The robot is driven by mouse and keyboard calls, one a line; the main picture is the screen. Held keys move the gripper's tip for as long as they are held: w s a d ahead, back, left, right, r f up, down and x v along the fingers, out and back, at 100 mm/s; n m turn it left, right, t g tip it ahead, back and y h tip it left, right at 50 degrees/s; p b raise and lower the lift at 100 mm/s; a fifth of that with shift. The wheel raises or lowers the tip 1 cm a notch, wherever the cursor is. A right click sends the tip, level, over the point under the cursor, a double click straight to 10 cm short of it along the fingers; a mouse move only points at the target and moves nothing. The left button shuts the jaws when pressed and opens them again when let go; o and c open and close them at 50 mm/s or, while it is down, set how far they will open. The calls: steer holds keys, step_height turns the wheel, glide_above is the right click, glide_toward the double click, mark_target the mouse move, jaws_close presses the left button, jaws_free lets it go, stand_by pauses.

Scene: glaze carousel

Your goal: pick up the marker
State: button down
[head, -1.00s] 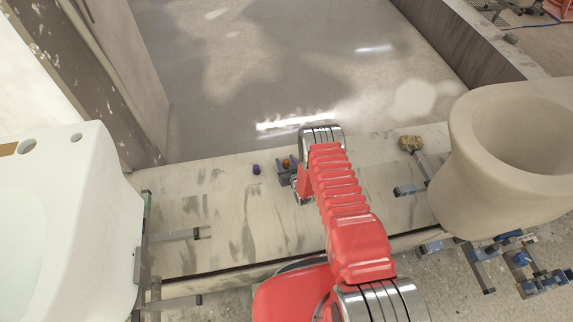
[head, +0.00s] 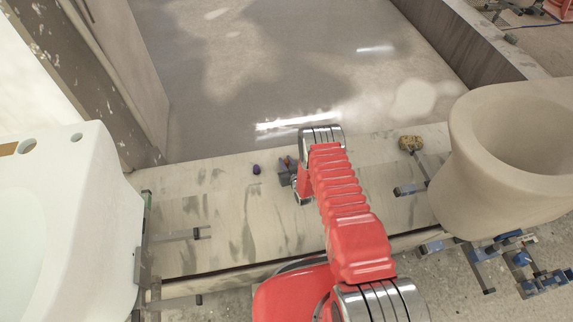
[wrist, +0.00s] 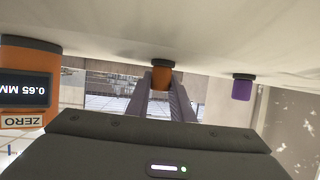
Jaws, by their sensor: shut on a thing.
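The marker (wrist: 161,76) is a short orange-brown cylinder with a dark end, in the wrist view. My gripper (wrist: 162,88) is shut on it, with one finger on each side. The wrist picture is upside down, and the marker's dark end appears at the pale board surface; I cannot tell whether it touches. In the head view my gripper (head: 287,170) is low over the board, left of my red arm, and its fingers largely hide the marker. A similar purple cylinder (wrist: 242,87) stands apart from my gripper; it also shows in the head view (head: 256,169).
An orange gauge (wrist: 28,85) reading 0.65 MM is close at the left in the wrist view. The pale board (head: 240,210) has free room left of the purple cylinder. A sponge-like lump (head: 410,143), a white basin (head: 110,190) and a beige toilet bowl (head: 465,190) flank it.

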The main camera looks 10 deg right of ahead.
steer(key=shift+r, duration=0.15)
steer(key=shift+r, duration=4.9)
step_height(320, 180, up, 24)
steer(key=h, duration=0.1)
glide_above(286, 160)
steer(key=s+r, duration=0.5)
steer(key=r, duration=0.4)
steer(key=s+r+m, duration=0.1)
steer(key=s+r, duration=0.5)
steer(key=r, duration=0.3)
steer(key=shift+s+h, duration=0.15)
steer(key=shift+h, duration=0.25)
